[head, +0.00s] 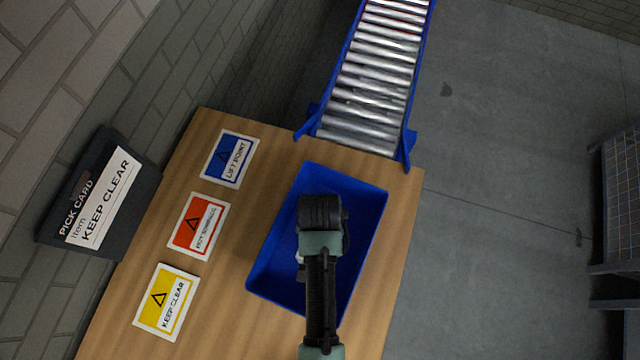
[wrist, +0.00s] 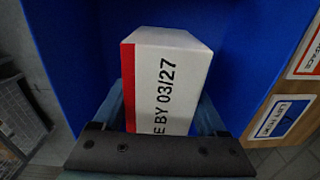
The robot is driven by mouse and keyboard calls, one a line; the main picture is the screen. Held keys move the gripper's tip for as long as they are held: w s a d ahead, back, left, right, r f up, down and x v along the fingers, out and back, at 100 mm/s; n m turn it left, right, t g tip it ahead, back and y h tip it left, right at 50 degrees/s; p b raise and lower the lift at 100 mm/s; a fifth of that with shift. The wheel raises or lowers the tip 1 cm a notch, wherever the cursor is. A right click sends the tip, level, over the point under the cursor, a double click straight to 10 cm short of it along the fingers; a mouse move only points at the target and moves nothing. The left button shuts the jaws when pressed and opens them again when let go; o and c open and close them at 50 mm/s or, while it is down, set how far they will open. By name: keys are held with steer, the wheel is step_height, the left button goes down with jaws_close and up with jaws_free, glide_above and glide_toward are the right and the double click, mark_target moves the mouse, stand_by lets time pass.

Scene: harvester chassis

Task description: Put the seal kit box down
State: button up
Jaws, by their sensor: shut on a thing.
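The seal kit box (wrist: 172,62) is white with a red band at its left edge and black print ending "BY 03/27". In the wrist view it sits between the two fingers of my gripper (wrist: 160,112), which is shut on it. A blue tray (head: 362,193) stands on the wooden table, and its blue surface also fills the wrist view behind the box (wrist: 70,45). In the head view my arm is over the tray and hides the box almost wholly. I cannot tell whether the box touches the tray floor.
Blue, red and yellow label cards (head: 230,158) lie on the wooden table (head: 240,265) left of the tray. A dark "PICK CARD, KEEP CLEAR" sign (head: 100,198) stands at the left by the wall. A roller conveyor (head: 372,85) lies beyond the tray. A metal rack (head: 620,205) is at right.

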steer(key=shift+f, duration=1.25)
steer(key=shift+f, duration=0.15)
steer(key=o, duration=1.5)
